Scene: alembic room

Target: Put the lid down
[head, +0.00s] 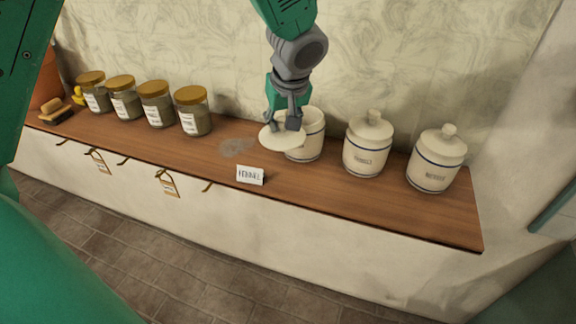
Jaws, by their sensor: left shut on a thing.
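My left gripper (286,121) hangs from above over the wooden counter and is shut on a cream lid (276,140). The lid is held up in front of the left side of a white canister (312,137), hiding part of it. No lid shows on that canister. A small label card reading something like "FENNEL" (250,175) stands on the counter in front of it. My right gripper is not in view.
The wooden counter (340,195) has two lidded canisters, the middle one (367,145) and the right one (436,160). Several brown-lidded jars (194,112) stand at the left. A pale smudge (236,147) marks the wood. A brush (54,111) lies far left.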

